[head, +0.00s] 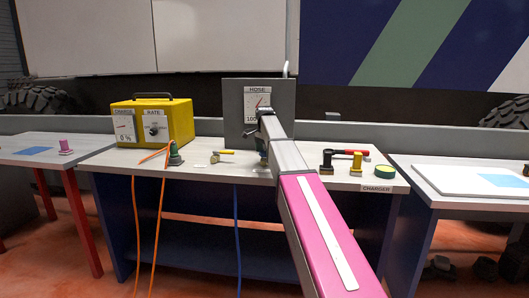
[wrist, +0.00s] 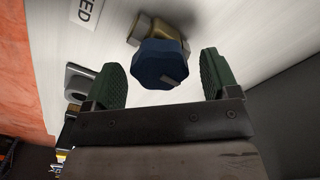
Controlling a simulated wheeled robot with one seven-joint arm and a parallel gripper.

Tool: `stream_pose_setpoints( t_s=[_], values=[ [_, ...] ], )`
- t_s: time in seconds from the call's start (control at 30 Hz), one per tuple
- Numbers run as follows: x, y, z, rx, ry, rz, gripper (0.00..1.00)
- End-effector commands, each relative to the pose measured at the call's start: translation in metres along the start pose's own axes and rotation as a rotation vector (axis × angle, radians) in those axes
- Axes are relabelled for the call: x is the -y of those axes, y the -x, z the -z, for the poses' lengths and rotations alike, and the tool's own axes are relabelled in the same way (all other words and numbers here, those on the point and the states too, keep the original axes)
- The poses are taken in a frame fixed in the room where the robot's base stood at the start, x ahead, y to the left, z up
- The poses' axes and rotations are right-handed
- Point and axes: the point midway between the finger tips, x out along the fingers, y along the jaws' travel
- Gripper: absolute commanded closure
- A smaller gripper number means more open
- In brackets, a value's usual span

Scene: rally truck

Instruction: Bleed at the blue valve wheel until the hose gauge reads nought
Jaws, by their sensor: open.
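The blue valve wheel (wrist: 160,64) sits on a brass-coloured valve body (wrist: 165,30) in the wrist view. My gripper (wrist: 164,77) is open, with one green finger pad on each side of the wheel. A gap shows between each pad and the wheel, so nothing is gripped. In the head view my arm hides the wheel and most of the gripper. The hose gauge (head: 252,104) is on a grey panel (head: 284,105) at the back of the bench. Its needle is tilted and part of a "100" mark shows; my arm covers the rest, and the exact reading is unclear.
The bench (head: 210,183) holds a yellow charger box (head: 180,119) with an orange cable on the left. A small yellow-handled valve (head: 222,153) stands left of my arm. Black and yellow clamps (head: 357,161), a red-handled tool (head: 350,151) and green tape (head: 385,171) are on the right.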

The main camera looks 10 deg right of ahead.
Motion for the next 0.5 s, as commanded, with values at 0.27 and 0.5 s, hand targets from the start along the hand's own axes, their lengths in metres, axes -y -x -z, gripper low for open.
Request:
stream_pose_setpoints(
  t_s=[0.27, 0.5],
  values=[
    [0.0, -0.003, 0.0, 0.0, 0.0, 0.0, 0.19],
    [0.0, -0.0028, 0.0, 0.0, 0.0, 0.0, 0.69]
  ],
)
